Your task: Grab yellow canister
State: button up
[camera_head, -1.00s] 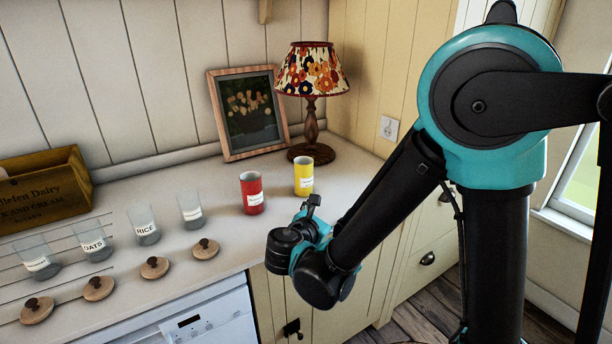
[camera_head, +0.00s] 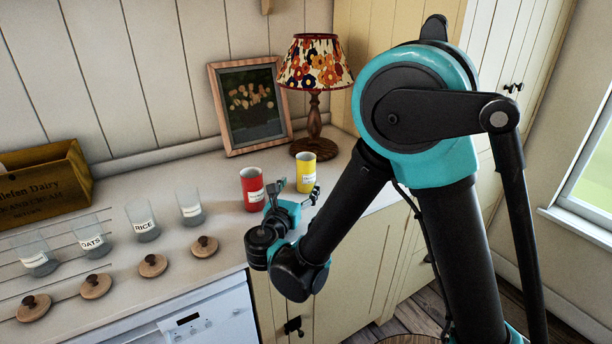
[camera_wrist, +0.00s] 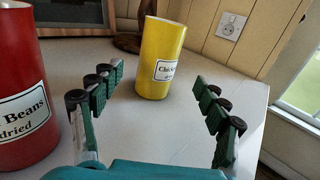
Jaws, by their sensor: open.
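The yellow canister (camera_head: 306,168) stands upright on the countertop, below the lamp and to the right of the red canister (camera_head: 252,186). It has a white label. In the wrist view the yellow canister (camera_wrist: 160,62) is ahead of my gripper (camera_wrist: 158,92), between the lines of the two fingers and a little beyond their tips. My gripper is open and empty, with its fingers spread wide. In the head view my gripper (camera_head: 294,190) is at the counter's front edge, just in front of both canisters. The red canister (camera_wrist: 22,90) is close outside the left finger.
The patterned lamp (camera_head: 313,75) and a framed picture (camera_head: 247,105) stand behind the canisters. Several glass jars, wooden lids (camera_head: 205,246) and a wooden crate (camera_head: 45,185) are to the left. A wall socket (camera_wrist: 231,25) is at the back right. Counter right of the yellow canister is clear.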

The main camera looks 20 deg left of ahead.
aim_at(303, 176)
jog(key=w, duration=0.8)
jog(key=shift+w+a, duration=0.15)
jog(key=shift+a, duration=0.05)
jog(key=c, duration=1.4)
jog(key=shift+r, duration=0.2)
